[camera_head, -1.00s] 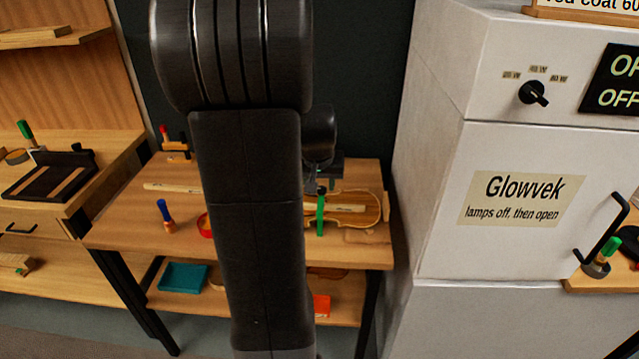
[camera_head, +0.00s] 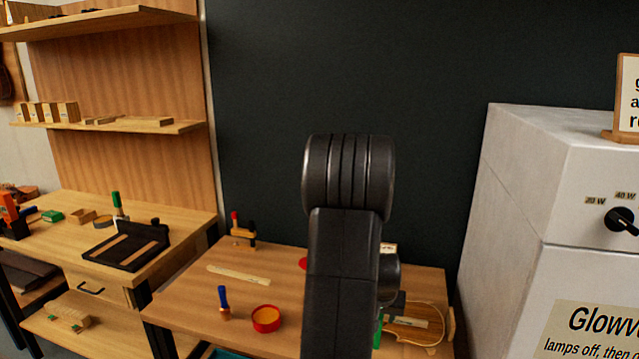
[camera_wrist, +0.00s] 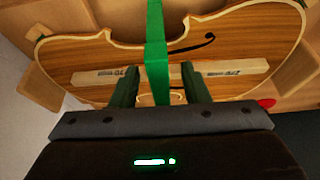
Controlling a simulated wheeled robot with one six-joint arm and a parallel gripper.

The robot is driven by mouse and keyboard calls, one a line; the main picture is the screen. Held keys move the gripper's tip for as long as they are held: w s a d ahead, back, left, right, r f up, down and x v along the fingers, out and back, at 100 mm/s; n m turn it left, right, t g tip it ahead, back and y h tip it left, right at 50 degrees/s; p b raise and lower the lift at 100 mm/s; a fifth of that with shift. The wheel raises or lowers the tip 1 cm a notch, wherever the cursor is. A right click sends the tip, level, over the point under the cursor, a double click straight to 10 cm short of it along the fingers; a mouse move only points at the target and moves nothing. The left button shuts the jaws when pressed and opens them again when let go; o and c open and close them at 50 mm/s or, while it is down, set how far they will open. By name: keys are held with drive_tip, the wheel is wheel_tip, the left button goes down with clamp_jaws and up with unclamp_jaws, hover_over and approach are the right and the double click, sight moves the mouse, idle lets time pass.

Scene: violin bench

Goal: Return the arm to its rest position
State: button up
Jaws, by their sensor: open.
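My gripper (camera_wrist: 160,86) is open, its two dark fingers apart in the wrist view. A green upright bar (camera_wrist: 155,35) shows between and beyond the fingers; I cannot tell how close it is. Behind it lies a violin body (camera_wrist: 235,38) with a pale strip of wood (camera_wrist: 225,76) across it. In the head view my arm rises in front of the bench (camera_head: 185,303) and hides most of the gripper. The violin body (camera_head: 427,312) shows partly to the right of my arm.
A red round tin (camera_head: 266,318) and a blue-handled tool (camera_head: 223,303) stand on the bench left of my arm. A white cabinet (camera_head: 515,190) stands to the right. A workbench (camera_head: 190,212) with shelves stands at left. The dark wall above is clear.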

drive_tip(key=shift+x, duration=0.95)
drive_tip(key=shift+s, duration=0.1)
drive_tip(key=shift+r, duration=0.1)
drive_tip(key=shift+r, duration=0.5)
drive_tip(key=v, duration=1.3)
drive_tip(key=x, duration=1.4)
drive_tip(key=shift+s+f, duration=0.15)
drive_tip(key=shift+f, duration=0.1)
drive_tip(key=s, duration=0.2)
drive_tip(key=s+a+b, duration=0.1)
drive_tip(key=shift+s+a+r, duration=0.1)
drive_tip(key=shift+s+r, duration=0.05)
drive_tip(key=shift+s, duration=0.25)
drive_tip(key=shift+s+a, duration=0.15)
drive_tip(key=shift+s, duration=0.4)
